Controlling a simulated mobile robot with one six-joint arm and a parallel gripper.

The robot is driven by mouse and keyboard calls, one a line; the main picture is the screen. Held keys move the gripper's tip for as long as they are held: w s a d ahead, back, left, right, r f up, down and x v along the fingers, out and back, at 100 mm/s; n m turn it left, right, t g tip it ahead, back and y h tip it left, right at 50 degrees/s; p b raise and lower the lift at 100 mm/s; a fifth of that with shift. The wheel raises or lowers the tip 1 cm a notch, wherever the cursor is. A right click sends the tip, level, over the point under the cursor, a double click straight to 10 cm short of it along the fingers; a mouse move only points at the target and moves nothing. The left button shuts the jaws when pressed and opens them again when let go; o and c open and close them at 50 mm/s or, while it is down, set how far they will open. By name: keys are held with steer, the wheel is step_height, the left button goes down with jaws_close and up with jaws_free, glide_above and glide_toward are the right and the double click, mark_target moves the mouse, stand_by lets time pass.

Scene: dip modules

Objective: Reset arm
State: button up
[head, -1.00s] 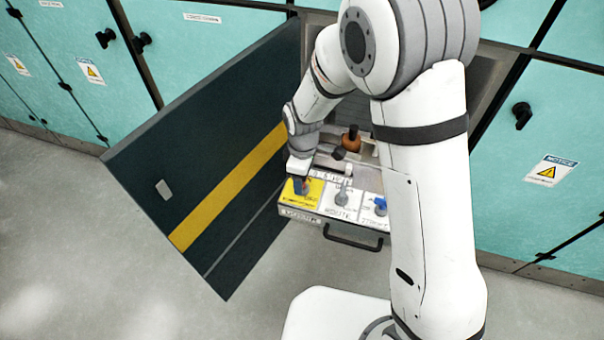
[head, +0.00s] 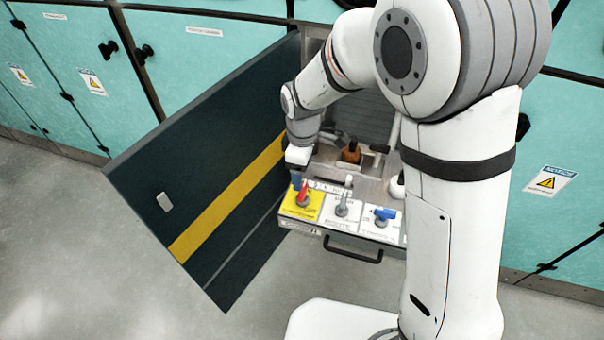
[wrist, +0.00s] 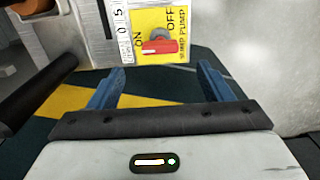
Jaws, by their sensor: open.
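My gripper (wrist: 160,85) is open and empty in the wrist view, its two blue fingers apart. Beyond the fingers is the yellow sump pump panel (wrist: 181,22) with a red knob (wrist: 160,46), marked ON and OFF. No finger touches the knob in the wrist view. In the head view my gripper (head: 297,180) hangs just left of the red knob (head: 304,194) at the left end of the drawer-like module (head: 300,228). The fingertips are small and partly hard to make out there.
A dark open door with a yellow stripe (head: 228,197) stands close left of my gripper. A grey-handled panel (head: 342,208) and a blue-handled panel (head: 385,213) lie right of the yellow one. A black pull handle (head: 352,250) sticks out in front. Clear floor (head: 80,250) lies front left.

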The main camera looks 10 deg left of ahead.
stand_by(0.6)
steer(key=d+r+m+p, duration=0.1)
steer(key=d+r+m, duration=0.3)
steer(key=d+r, duration=0.4)
steer(key=s+d+r+m+t+p, duration=0.1)
steer(key=s+d+r+m, duration=0.3)
steer(key=d, duration=0.5)
steer(key=s+d+r+m+t+p, duration=0.1)
steer(key=s+d+r+m, duration=0.4)
steer(key=s+d+m, duration=0.4)
steer(key=shift+s+d+r+t, duration=0.2)
steer(key=shift+d+r+t, duration=0.1)
steer(key=shift+d, duration=0.15)
